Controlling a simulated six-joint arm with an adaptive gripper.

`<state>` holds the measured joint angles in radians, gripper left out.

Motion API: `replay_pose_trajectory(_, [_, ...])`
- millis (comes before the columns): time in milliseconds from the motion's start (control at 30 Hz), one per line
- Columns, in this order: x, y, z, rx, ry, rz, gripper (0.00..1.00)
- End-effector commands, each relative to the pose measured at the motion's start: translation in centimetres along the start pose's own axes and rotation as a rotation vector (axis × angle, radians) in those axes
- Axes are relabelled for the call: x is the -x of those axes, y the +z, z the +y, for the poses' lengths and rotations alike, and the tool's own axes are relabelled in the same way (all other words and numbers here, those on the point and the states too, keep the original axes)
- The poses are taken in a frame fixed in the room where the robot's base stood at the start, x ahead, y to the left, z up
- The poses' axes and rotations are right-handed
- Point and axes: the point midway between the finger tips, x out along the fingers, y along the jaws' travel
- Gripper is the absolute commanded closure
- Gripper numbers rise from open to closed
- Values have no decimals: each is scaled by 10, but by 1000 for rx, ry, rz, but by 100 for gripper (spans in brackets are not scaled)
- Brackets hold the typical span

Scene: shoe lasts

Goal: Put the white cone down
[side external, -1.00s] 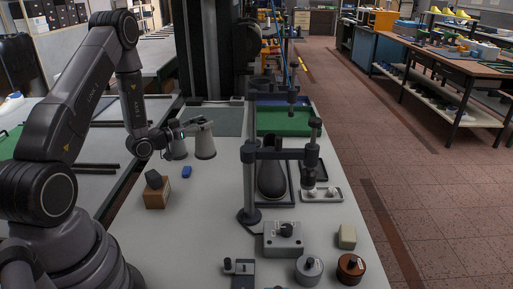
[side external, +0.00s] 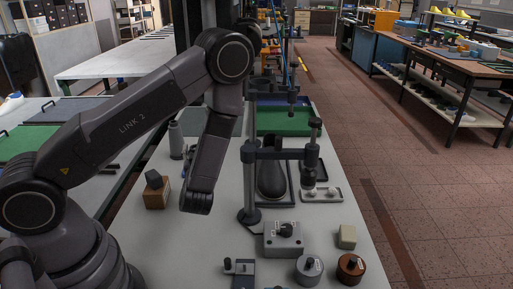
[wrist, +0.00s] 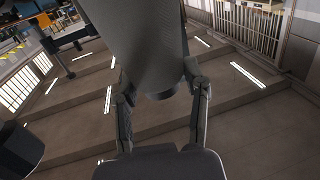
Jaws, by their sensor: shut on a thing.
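In the wrist view a large pale grey cone-shaped body (wrist: 140,45), which I take for the white cone, fills the upper middle. My gripper (wrist: 161,98) has one finger on each side of it and is shut on it. Ceiling lights show behind it, so the camera looks upward and the cone appears tilted. In the side view my gripper and the held cone are hidden behind my arm.
A brown box with a dark piece on top (side external: 157,191) stands at the table's left. A post stand (side external: 249,185) with a dark bottle-shaped piece (side external: 271,182) is right of my arm. A grey knob box (side external: 284,240) and round weights (side external: 308,268) sit in front. Table between is bare.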

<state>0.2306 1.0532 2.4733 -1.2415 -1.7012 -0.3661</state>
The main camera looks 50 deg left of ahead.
Motion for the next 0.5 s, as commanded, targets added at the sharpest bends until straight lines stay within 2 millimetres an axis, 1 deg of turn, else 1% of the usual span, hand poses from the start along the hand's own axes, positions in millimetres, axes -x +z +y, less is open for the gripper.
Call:
replay_pose_trajectory(33, [12,-6,-5,1,-34,1,95])
replay_pose_trajectory(100, [25,-12,-15,2,-89,2,95])
replay_pose_trajectory(200, [38,-19,-26,1,-146,1,95])
replay_pose_trajectory(267, [43,-22,-31,1,-169,2,95])
replay_pose_trajectory(367, [43,-20,-31,1,-191,2,95])
replay_pose_trajectory(467, [29,-13,-21,2,-199,2,95])
replay_pose_trajectory(500, [22,-8,-14,3,-198,1,95])
